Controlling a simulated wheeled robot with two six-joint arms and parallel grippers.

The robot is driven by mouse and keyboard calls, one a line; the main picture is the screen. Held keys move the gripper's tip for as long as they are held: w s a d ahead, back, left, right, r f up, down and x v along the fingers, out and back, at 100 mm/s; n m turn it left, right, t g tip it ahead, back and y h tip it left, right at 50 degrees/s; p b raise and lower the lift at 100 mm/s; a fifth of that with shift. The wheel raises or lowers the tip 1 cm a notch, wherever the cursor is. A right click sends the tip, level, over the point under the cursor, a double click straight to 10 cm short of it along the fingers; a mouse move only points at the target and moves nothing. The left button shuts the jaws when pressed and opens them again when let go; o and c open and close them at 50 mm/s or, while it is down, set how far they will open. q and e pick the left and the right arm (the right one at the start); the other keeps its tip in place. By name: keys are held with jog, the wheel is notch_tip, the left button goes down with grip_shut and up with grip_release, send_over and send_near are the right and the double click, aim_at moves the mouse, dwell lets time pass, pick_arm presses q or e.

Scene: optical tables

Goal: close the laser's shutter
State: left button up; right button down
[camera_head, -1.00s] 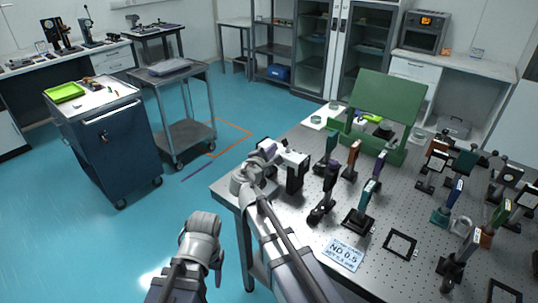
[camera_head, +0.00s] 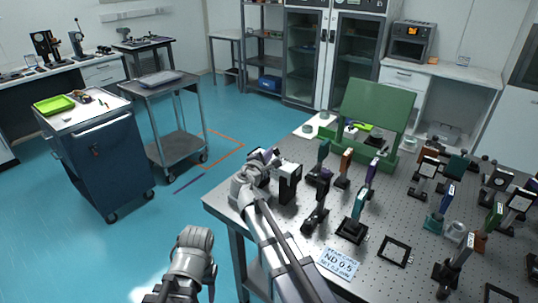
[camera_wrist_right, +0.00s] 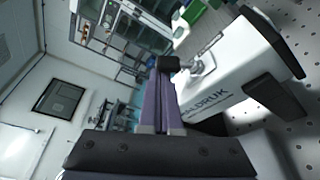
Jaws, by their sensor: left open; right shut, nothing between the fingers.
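My left gripper (camera_head: 211,276) is low, off the table's left side, open and partly hidden.
The perforated table (camera_head: 300,258) holds several optic mounts right of the laser, a green open case (camera_head: 378,108) behind, and an ND 0.5 card (camera_head: 339,263) in front. A dark cabinet (camera_head: 98,165) and a grey cart (camera_head: 178,148) stand left. Blue floor between is clear.

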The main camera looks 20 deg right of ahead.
pick_arm(q)
jog(key=shift+f, duration=0.25)
pick_arm(e)
jog(key=shift+s+d+r+m+t, duration=0.15)
jog(key=shift+m+t, duration=0.15)
jog(key=shift+m, duration=0.2)
jog(key=shift+s+d+r+m+t+b, duration=0.1)
jog(key=shift+s+m+t+b, duration=0.1)
jog(key=shift+m+b, duration=0.3)
jog(key=shift+s+d+m+t+b, duration=0.1)
jog(key=shift+m+t+b, duration=0.1)
jog(key=shift+m+b, duration=0.3)
jog(key=m, duration=0.1)
jog(key=m+b, duration=0.1)
jog(key=m, duration=0.1)
jog(key=s+m+t+h+b, duration=0.1)
jog(key=shift+d+r+m, duration=0.15)
jog(key=shift+d+m, duration=0.15)
jog(key=shift+d, duration=0.1)
jog(key=shift+r, duration=0.2)
pick_arm(q)
notch_tip(320, 180, down, 3)
jog(key=shift+f, duration=0.15)
pick_arm(e)
jog(key=shift+s, duration=0.1)
